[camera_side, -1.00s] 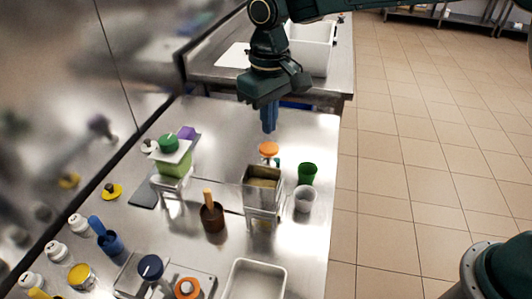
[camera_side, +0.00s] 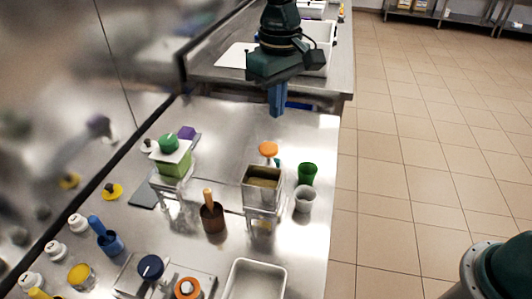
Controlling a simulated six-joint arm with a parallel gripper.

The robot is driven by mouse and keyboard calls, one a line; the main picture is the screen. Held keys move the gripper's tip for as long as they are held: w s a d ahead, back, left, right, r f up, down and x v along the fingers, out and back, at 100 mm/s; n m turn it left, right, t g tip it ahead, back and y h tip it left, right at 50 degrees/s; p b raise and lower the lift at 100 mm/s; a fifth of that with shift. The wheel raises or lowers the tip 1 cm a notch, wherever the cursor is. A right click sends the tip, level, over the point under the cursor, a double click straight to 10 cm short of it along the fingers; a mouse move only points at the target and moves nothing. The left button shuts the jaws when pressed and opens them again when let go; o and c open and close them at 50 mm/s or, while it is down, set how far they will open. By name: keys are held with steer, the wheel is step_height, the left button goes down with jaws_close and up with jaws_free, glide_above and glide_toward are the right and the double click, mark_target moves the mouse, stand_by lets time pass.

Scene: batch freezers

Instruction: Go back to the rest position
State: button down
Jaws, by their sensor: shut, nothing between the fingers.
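My gripper (camera_side: 278,102) points down above the far part of the steel table (camera_side: 225,120). Its blue fingers are together and hold nothing. It is apart from everything on the table. The orange-topped item (camera_side: 268,149) stands below it, nearer the camera. The upper part of my arm runs out of the picture at the top.
A metal container on a stand (camera_side: 262,183), a green cup (camera_side: 307,173) and a pale cup (camera_side: 304,198) stand near the right edge. A green container on a stand (camera_side: 172,158) and a brown pot (camera_side: 212,215) stand left. A sink (camera_side: 318,60) is behind.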

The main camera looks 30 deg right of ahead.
steer(key=s+d+r+m+t, duration=0.1)
steer(key=s+d+r, duration=0.35)
steer(key=d, duration=0.25)
steer(key=s+d+r+t, duration=0.1)
steer(key=s+d+r, duration=0.2)
steer(key=s+d, duration=0.3)
steer(key=s+d+f+m+t, duration=0.1)
steer(key=s+d, duration=0.3)
steer(key=s, duration=0.4)
steer(key=s+d+f+t, duration=0.2)
steer(key=s+d+f, duration=0.1)
steer(key=s, duration=0.5)
steer(key=shift+s+d+m, duration=0.25)
steer(key=shift+d+m, duration=0.15)
steer(key=shift+d, duration=0.5)
